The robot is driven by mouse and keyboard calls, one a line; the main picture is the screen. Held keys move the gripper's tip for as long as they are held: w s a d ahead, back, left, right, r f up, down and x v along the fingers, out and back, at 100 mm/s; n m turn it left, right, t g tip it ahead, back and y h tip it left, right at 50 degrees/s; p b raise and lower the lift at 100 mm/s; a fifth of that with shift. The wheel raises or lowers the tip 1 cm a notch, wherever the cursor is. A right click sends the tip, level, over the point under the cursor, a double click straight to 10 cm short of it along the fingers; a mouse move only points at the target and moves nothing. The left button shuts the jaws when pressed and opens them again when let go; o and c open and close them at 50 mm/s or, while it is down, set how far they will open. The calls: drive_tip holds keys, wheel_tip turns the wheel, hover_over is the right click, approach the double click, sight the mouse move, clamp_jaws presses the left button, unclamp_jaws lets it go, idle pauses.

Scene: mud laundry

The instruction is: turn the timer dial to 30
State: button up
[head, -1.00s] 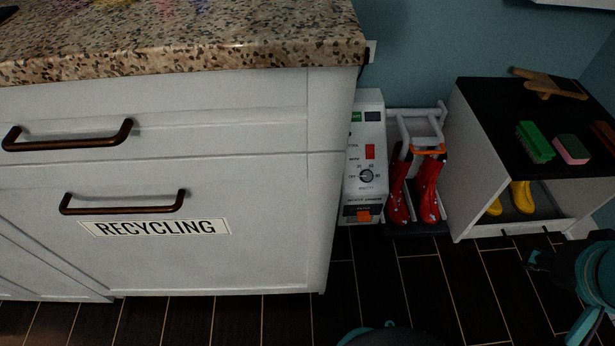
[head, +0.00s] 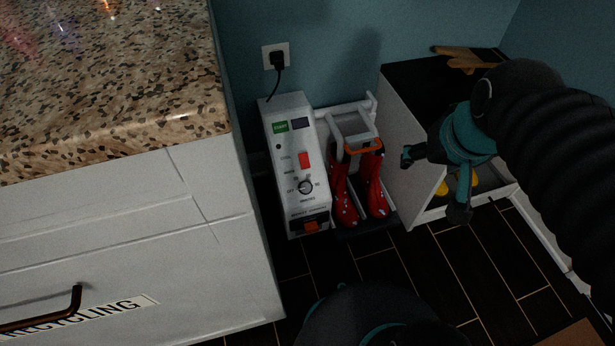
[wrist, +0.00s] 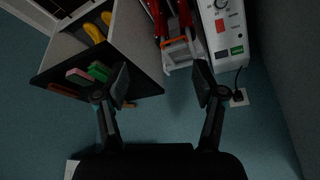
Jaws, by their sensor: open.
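The timer dial (head: 305,187) is a small round knob low on the front of a white boot dryer box (head: 296,165). Marks ring the dial, but its exact setting is too small to read. The dial shows partly at the top edge of the wrist view (wrist: 221,3), where the picture is upside down. My gripper (head: 432,181) is open and empty, to the right of the box, in front of the shelf unit. In the wrist view my gripper (wrist: 162,84) has its fingers wide apart, with nothing between them. It is apart from the dial.
Red boots (head: 358,188) hang on a white rack right beside the box. A black-topped shelf unit (head: 399,145) stands further right. The recycling cabinet (head: 140,240) with its granite top flanks the left. A plug and cord (head: 277,61) are on the wall. Dark floor in front is open.

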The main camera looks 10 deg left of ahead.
drive_tip(key=w+a+f+g, duration=0.1)
drive_tip(key=w+a+f, duration=0.2)
drive_tip(key=w+a, duration=0.3)
drive_tip(key=n+g, duration=0.3)
drive_tip(key=g, duration=0.1)
hover_over(306, 186)
drive_tip(key=d, duration=0.1)
wheel_tip(306, 186, down, 23)
drive_tip(key=shift+y, duration=0.3)
drive_tip(key=f, duration=0.8)
drive_tip(key=a+f, duration=0.1)
drive_tip(key=f, duration=0.3)
drive_tip(key=shift+f+b, duration=0.35)
drive_tip(key=shift+b, duration=0.05)
drive_tip(key=c, duration=1.1)
drive_tip(key=shift+c, duration=0.2)
